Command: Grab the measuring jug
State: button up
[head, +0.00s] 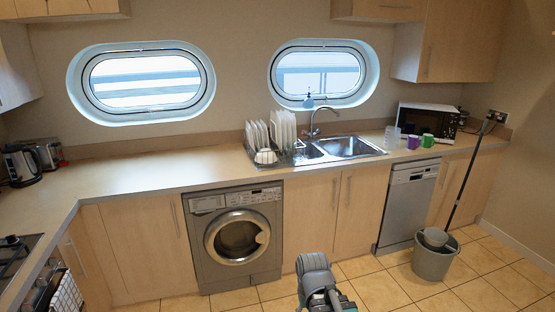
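A translucent, whitish container (392,138), which looks like the measuring jug, stands upright on the counter right of the sink. It is small in the view, so its handle and markings cannot be made out. My gripper (326,301) is at the bottom edge of the head view, low over the floor in front of the cabinets. It is well apart from the jug, below and to its left. Its fingers are partly cut off and hidden by my arm, so their opening does not show.
A purple mug (412,142) and a green mug (427,140) stand right of the jug, before a microwave (428,118). The sink (350,146) and dish rack (268,146) are left. A bucket (434,262) with a long pole stands on the floor at right.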

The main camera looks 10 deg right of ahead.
aim_at(393, 138)
jog(key=z, duration=0.25)
jog(key=i, duration=1.6)
jog(key=z, duration=0.5)
jog(key=i, duration=1.85)
jog(key=z, duration=0.25)
